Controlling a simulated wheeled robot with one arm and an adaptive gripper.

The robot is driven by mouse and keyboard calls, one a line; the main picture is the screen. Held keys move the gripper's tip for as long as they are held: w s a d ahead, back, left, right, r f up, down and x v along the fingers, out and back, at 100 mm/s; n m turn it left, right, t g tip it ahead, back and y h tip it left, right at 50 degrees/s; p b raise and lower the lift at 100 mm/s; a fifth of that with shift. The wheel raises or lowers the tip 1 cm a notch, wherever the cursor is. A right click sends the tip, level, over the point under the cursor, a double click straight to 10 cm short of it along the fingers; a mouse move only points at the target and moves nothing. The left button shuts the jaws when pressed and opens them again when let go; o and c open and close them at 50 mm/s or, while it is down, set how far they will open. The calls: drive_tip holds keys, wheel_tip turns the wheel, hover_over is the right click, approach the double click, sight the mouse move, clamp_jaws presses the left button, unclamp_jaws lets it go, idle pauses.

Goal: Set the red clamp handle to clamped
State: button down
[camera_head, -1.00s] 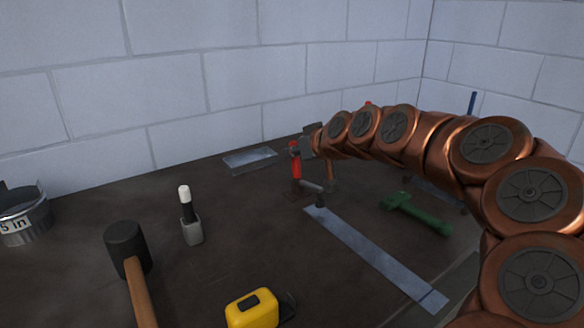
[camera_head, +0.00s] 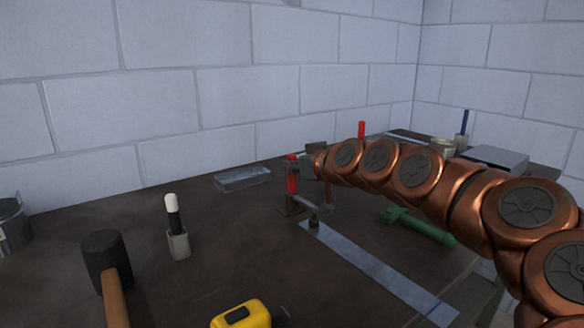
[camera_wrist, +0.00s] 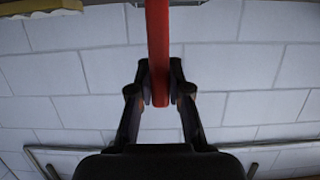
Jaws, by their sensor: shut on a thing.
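The red clamp handle (camera_head: 292,182) stands roughly upright on the toggle clamp, whose dark base (camera_head: 291,207) is on the dark bench. My gripper (camera_head: 298,168) comes from the right and meets the upper part of the handle. In the wrist view, the red handle (camera_wrist: 158,35) runs between the fingers of my gripper (camera_wrist: 160,92), which are shut on it.
A green tool (camera_head: 418,226) lies right of the clamp. A clear tray (camera_head: 243,179) is behind it near the block wall. A white-tipped marker in a holder (camera_head: 178,244), a mallet (camera_head: 103,258) and a yellow tape measure (camera_head: 242,315) are left and in front.

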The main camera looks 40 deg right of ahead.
drive_tip(key=c, duration=1.1)
unclamp_jaws()
drive_tip(key=shift+r, duration=4.95)
